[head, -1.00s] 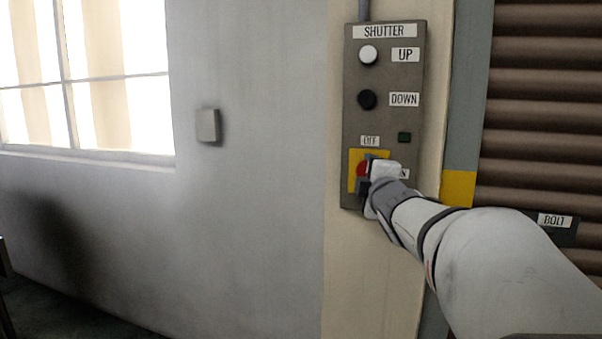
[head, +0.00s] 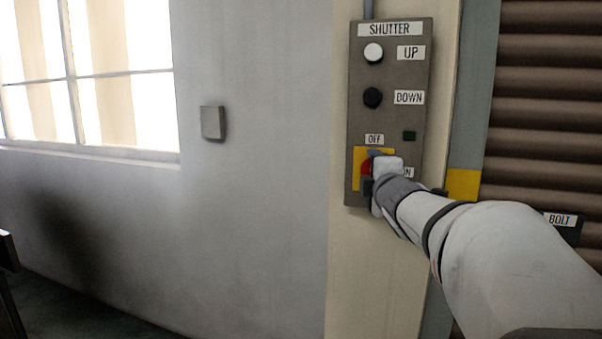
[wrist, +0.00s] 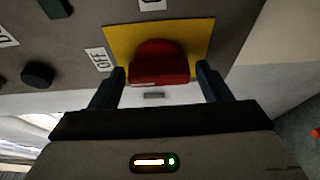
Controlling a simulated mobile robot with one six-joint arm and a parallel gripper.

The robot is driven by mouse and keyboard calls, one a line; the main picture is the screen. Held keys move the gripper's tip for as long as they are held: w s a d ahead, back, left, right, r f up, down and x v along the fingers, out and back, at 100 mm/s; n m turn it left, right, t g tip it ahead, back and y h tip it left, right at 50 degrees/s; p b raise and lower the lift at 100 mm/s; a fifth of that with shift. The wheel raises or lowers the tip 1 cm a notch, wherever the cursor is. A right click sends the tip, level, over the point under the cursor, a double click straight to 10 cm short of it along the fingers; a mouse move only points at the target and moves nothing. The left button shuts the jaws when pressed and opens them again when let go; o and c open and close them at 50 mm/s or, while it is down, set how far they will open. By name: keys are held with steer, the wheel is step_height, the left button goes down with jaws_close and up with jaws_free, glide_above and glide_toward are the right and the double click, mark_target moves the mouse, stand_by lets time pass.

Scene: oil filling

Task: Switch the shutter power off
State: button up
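The grey shutter panel (head: 386,122) hangs on the wall column. Near its bottom is a red switch knob (head: 366,167) on a yellow plate (head: 358,157), mostly covered by my gripper (head: 371,171). An OFF label (head: 374,139) sits above the knob, and a partly hidden ON label (head: 408,172) is to its right. In the wrist view, the red knob (wrist: 160,63) lies between the two fingers of my gripper (wrist: 161,84). The fingers are open, with a visible gap on each side of the knob. The knob's pointing direction is hard to tell.
Above are the white UP button (head: 373,53) and black DOWN button (head: 372,97). A dark green indicator (head: 409,136) is beside the OFF label. A small grey wall box (head: 212,123) is left. The brown shutter (head: 550,110) and BOLT label (head: 559,220) are right.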

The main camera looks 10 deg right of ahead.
steer(key=shift+o, duration=0.8)
steer(key=p+v, duration=0.2)
steer(key=v, duration=0.5)
steer(key=shift+s, duration=0.45)
steer(key=shift+r, duration=0.1)
